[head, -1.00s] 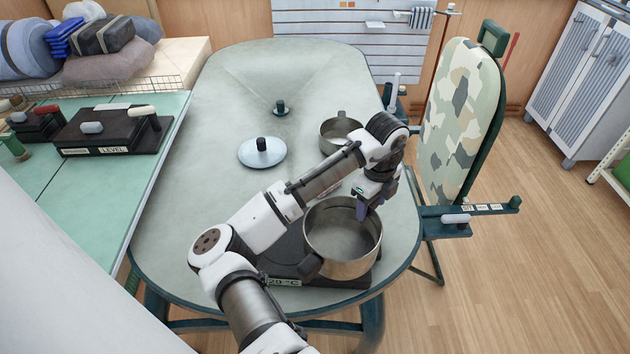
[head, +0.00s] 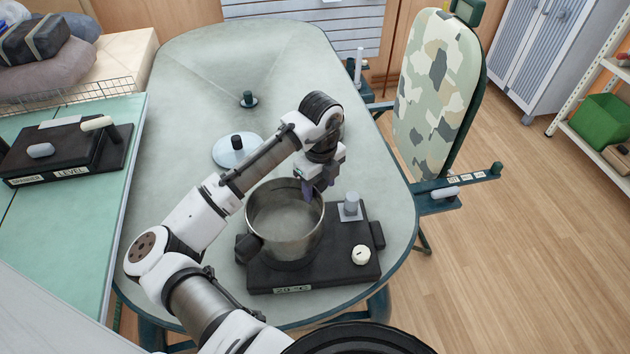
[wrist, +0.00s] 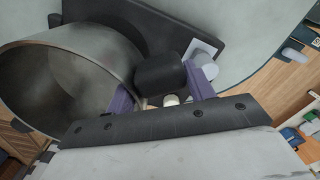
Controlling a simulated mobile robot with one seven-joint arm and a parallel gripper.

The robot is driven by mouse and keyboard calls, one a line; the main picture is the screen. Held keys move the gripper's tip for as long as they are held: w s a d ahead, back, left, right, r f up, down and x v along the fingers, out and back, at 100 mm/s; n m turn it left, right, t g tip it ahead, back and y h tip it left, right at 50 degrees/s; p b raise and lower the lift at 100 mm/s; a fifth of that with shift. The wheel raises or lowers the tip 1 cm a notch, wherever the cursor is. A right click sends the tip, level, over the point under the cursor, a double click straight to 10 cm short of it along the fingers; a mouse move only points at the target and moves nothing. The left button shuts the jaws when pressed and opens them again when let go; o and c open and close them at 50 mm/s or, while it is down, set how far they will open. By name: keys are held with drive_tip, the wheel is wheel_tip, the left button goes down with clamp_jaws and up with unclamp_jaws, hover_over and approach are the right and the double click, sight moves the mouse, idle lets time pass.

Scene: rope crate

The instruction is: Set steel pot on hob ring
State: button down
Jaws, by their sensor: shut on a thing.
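The steel pot (head: 283,228) is upright over the left part of the black hob (head: 313,277). I cannot tell whether its base touches the hob. The hob ring is not visible; the pot covers that area. My gripper (head: 321,187) is at the pot's far right rim. In the wrist view, my gripper's purple fingers (wrist: 163,88) are on either side of the pot's black handle (wrist: 160,72), shut on it. The pot (wrist: 62,85) fills the left there. Its other black handle (head: 248,248) points to the front left.
The hob's right part carries a grey post on a square plate (head: 350,207) and a white knob (head: 361,255). A pale lid with a black knob (head: 236,150) lies behind the pot on the grey table (head: 195,95). A camouflage board (head: 437,90) stands at the right.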

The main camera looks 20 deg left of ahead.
idle(0.3)
drive_tip(key=shift+f+b, duration=0.15)
drive_tip(key=shift+b, duration=0.15)
drive_tip(key=shift+a+f+b, duration=0.1)
drive_tip(key=shift+f+b, duration=2)
drive_tip(key=shift+f, duration=0.8)
drive_tip(key=shift+f+b, duration=0.35)
drive_tip(key=shift+f, duration=0.1)
drive_tip(key=shift+c, duration=2.3)
unclamp_jaws()
drive_tip(key=shift+w+r, duration=0.1)
wheel_tip(320, 180, up, 14)
drive_tip(key=shift+f+b, duration=0.2)
drive_tip(key=shift+b, duration=0.55)
